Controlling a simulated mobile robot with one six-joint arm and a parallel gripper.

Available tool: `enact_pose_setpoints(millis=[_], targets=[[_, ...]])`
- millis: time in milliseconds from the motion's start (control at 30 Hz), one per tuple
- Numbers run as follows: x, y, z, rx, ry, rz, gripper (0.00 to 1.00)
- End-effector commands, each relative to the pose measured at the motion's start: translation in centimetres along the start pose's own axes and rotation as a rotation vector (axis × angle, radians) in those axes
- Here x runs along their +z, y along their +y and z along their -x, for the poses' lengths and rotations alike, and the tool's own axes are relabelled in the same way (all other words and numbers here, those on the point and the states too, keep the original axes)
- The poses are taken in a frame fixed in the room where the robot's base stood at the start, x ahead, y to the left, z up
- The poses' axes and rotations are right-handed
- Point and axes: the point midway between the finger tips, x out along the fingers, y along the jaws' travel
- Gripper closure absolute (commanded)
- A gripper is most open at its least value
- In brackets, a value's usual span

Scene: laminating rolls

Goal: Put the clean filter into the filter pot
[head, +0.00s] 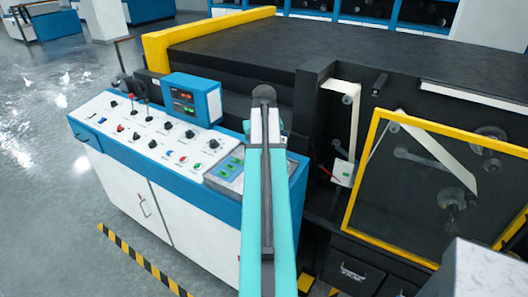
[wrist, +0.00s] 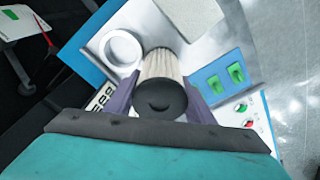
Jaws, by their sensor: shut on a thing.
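In the wrist view my gripper (wrist: 160,86) is shut on a filter (wrist: 163,68) with a pale pleated body and a dark round end cap. The cap faces the camera, and a purple finger lies on each side. A round white ring (wrist: 111,36), which looks like the rim of the filter pot, is on the grey panel just left of the filter's far end. The filter looks beside the ring, not inside it; its height above the panel is unclear. In the head view my arm hides the gripper, filter and ring.
The white and blue control console (head: 150,140) carries knobs, switches and a raised blue display box (head: 190,98). Green buttons (wrist: 236,72) lie right of the filter. Right of the console stands the dark machine (head: 240,50) with a yellow-framed window (head: 372,180).

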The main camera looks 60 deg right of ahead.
Motion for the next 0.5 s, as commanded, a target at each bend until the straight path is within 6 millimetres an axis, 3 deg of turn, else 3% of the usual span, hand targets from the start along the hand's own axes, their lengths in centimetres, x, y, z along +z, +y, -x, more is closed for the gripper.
enact_pose_setpoints(millis=[100, 133, 233, 500], targets=[[0.05, 0.01, -0.28, 0.000, 0.000, 0.000, 0.77], [0.05, 0.01, -0.26, 0.000, 0.000, 0.000, 0.48], [0.04, 0.01, -0.24, 0.000, 0.000, 0.000, 0.32], [0.04, 0.02, -0.23, 0.000, 0.000, 0.000, 0.32]])
